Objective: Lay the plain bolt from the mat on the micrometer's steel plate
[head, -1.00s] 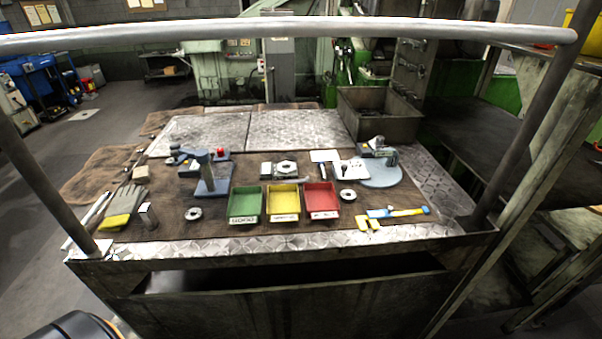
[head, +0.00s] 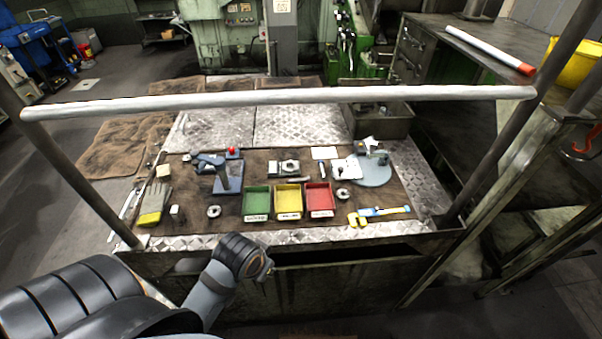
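A small dark rod-like piece that may be the plain bolt (head: 300,179) lies on the brown mat (head: 190,200), in front of a grey block with a ring-shaped nut; it is too small to tell for sure. A blue-grey stand (head: 229,176) with a gauge-like head stands at the left of the mat. A device on a round grey plate (head: 373,173) stands at the right. I cannot tell surely which is the micrometer, nor pick out its steel plate. My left arm reaches in at the lower left, in front of the bench, but no fingers show. My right gripper is out of view.
Green (head: 256,202), yellow (head: 289,200) and red (head: 319,199) trays stand mid-bench. A metal rail (head: 280,98) crosses above the bench. A grey bin (head: 380,121) stands back right.

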